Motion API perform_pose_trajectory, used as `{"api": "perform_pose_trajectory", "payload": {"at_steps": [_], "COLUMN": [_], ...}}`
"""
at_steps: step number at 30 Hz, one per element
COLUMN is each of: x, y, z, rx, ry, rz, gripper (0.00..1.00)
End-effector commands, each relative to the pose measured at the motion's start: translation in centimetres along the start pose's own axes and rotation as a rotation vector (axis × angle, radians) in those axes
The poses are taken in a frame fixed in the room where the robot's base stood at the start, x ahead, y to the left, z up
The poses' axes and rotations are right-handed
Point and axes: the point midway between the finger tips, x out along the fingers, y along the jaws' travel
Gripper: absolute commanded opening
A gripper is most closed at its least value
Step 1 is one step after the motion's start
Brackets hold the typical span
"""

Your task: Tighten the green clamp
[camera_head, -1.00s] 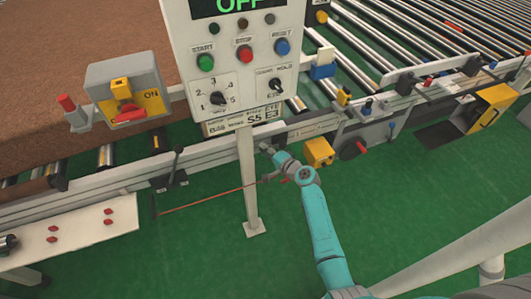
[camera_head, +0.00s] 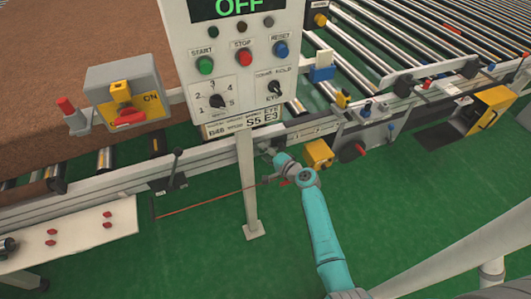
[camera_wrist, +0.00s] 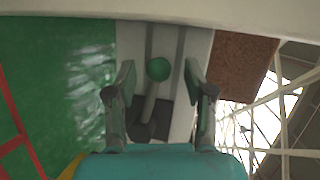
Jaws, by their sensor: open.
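The green clamp shows in the wrist view as a lever with a round green knob (camera_wrist: 158,69) on a dark base. It stands on a pale rail (camera_wrist: 133,48). My gripper (camera_wrist: 160,85) is open, with one finger on each side of the knob and lever. Gaps show between the fingers and the knob, and nothing is gripped. In the head view my gripper (camera_head: 270,153) is at the conveyor's side rail, just right of the panel's post. I cannot make out the green clamp there.
The control panel (camera_head: 245,75) reads OFF, and its white post (camera_head: 249,190) stands close left of my gripper. A yellow block (camera_head: 318,153) is close right. A black-handled lever (camera_head: 173,168) sits farther left on the rail. Green floor (camera_head: 400,230) is open in front.

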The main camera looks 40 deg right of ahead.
Motion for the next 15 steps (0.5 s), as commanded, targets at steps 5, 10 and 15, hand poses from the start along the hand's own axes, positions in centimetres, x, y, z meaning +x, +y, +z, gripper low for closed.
{"api": "perform_pose_trajectory", "payload": {"at_steps": [5,10,15], "x": [-1.3,-4.4,-7.8], "y": [0.1,0.2,0.1], "z": [-0.1,-0.1,-0.1], "rx": [0.000,0.002,0.002], "ry": [0.001,0.003,0.003], "rz": [0.000,0.001,0.000], "gripper": [0.53,0.53,0.53]}}
